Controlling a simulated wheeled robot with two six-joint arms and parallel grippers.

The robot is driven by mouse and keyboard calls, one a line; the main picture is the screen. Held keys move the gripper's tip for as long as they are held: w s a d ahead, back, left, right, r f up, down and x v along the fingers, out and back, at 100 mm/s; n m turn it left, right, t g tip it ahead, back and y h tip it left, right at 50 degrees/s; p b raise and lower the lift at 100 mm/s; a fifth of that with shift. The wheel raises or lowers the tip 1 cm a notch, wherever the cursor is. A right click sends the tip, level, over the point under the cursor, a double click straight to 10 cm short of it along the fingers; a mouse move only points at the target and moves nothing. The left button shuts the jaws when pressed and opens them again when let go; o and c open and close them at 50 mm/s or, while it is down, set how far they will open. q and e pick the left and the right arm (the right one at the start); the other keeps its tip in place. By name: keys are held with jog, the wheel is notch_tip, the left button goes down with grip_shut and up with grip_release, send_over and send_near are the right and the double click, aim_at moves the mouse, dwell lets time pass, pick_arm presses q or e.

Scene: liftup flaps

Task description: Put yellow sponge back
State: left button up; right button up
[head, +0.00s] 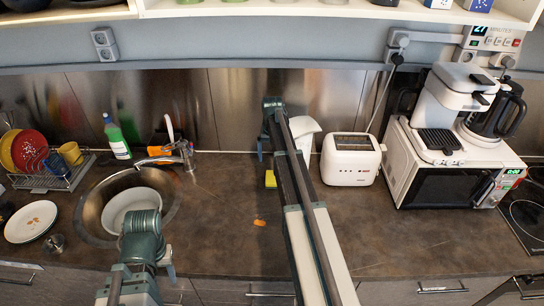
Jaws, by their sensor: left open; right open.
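The yellow sponge (270,179) lies on the dark countertop, just left of my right arm, which may cover part of it. My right gripper (268,150) reaches toward the back wall, above and beyond the sponge in the picture. It is open, with one finger partly seen and the other hidden behind the arm. I see nothing held in it. My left gripper (146,268) is open at the front of the counter, below the sink (91,217). Its fingers are only partly visible.
A toaster (350,160) and microwave (440,185) are right. An orange scrap (260,222) lies mid-counter. The front right counter is clear.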

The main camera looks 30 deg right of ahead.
jog(key=shift+r, duration=0.15)
jog(key=s+a+n, duration=0.2)
jog(key=s+a, duration=0.3)
jog(key=a, duration=0.5)
jog(key=s+a+n, duration=0.2)
jog(key=s+a, duration=0.2)
jog(key=a, duration=0.7)
jog(key=s+a+n+h, duration=0.1)
jog(key=s+a+n, duration=0.5)
jog(key=s+a, duration=1)
jog(key=shift+s, duration=1.15)
notch_tip(320, 180, down, 2)
jog(key=shift+f+b, duration=0.1)
jog(key=shift+b, duration=1.1)
